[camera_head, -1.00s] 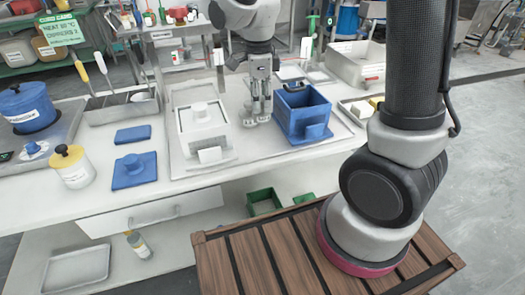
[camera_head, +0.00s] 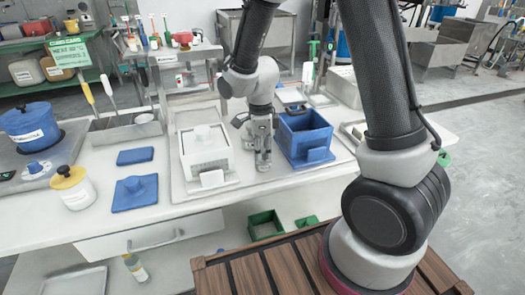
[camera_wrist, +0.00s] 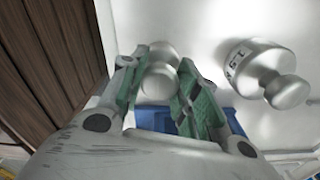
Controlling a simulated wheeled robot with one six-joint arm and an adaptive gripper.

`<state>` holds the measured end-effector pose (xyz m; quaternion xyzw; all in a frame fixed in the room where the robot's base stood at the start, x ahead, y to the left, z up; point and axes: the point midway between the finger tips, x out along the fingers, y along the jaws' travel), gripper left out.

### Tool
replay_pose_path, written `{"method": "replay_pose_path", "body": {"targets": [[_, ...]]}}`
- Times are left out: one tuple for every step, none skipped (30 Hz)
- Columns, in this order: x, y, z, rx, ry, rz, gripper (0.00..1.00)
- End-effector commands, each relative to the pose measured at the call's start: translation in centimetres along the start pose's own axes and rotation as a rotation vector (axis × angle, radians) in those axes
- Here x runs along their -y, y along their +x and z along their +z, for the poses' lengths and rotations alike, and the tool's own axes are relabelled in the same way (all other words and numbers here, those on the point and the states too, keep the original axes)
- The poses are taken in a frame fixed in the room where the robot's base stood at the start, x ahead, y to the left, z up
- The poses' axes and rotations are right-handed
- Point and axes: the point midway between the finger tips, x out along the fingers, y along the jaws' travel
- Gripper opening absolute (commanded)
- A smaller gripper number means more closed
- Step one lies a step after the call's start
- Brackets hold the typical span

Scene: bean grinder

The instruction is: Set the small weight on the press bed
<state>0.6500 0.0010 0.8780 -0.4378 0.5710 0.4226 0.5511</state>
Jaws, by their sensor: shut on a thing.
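The small weight (camera_wrist: 158,82), silver with a rounded knob, sits between the green-padded fingers of my gripper (camera_wrist: 158,92) in the wrist view. My gripper is shut on it. In the head view my gripper (camera_head: 263,160) points down over the pale worktop, between a white box and a blue box. The weight is too small to make out there. A second silver weight (camera_wrist: 262,72), with a knob and a partly readable label, stands to the right in the wrist view, apart from my fingers. I cannot tell for certain which part is the press bed.
The white lidded box (camera_head: 205,150) is just left of my gripper, the open blue box (camera_head: 304,137) just right. Bare worktop (camera_head: 245,187) lies in front.

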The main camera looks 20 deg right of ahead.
Motion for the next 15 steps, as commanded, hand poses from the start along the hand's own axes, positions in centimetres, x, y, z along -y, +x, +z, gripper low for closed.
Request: {"method": "replay_pose_path", "body": {"targets": [[0.03,0.03,0.02,0.0,0.0,-0.001,0.0],[0.02,0.11,0.02,0.0,0.0,0.0,0.0],[0.02,0.23,0.02,0.0,0.0,0.0,0.0],[0.0,0.25,0.01,0.0,0.0,0.0,0.35],[0.01,0.24,0.02,0.0,0.0,0.0,0.41],[0.01,0.23,0.02,0.0,0.0,0.0,0.48],[0.01,0.22,0.02,0.0,0.0,0.0,0.53],[0.01,0.22,0.02,0.0,0.0,0.0,0.53],[0.01,0.22,0.02,0.0,0.0,0.0,0.53],[0.01,0.22,0.02,0.0,0.0,0.0,0.53],[0.01,0.21,0.02,0.0,0.0,0.0,0.53],[0.01,0.21,0.02,0.0,0.0,0.0,0.53],[0.01,0.21,0.02,0.0,0.0,0.0,0.53],[0.01,0.21,0.02,0.0,0.0,0.0,0.53],[0.01,0.2,0.02,0.0,0.0,0.0,0.53]]}}
